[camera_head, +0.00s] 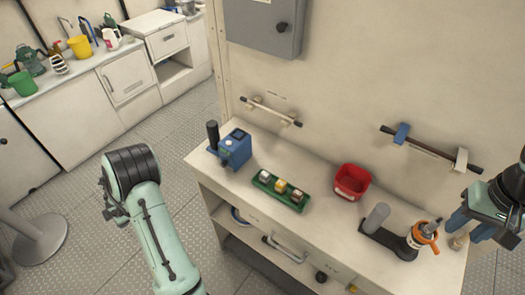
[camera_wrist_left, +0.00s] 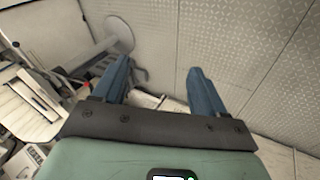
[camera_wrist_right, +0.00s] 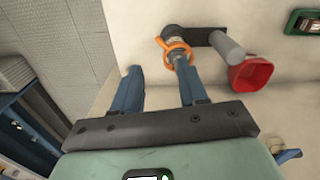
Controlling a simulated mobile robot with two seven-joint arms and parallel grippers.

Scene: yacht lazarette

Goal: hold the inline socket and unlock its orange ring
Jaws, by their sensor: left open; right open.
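The inline socket (camera_head: 412,246) stands at the right end of the bench, on a dark base beside a grey cylinder (camera_head: 377,217). Its orange ring (camera_head: 427,234) is around its upper part. In the right wrist view the socket (camera_wrist_right: 178,33) and ring (camera_wrist_right: 174,52) lie just beyond the fingertips, nearer the right finger. My right gripper (camera_head: 468,227) is open and empty, to the right of the socket and apart from it. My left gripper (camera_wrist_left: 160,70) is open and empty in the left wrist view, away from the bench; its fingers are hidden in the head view.
A red bin (camera_head: 352,182), a green tray (camera_head: 279,192) with small blocks and a blue device (camera_head: 235,149) stand on the bench (camera_head: 325,225). A rail (camera_head: 430,148) is on the wall above.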

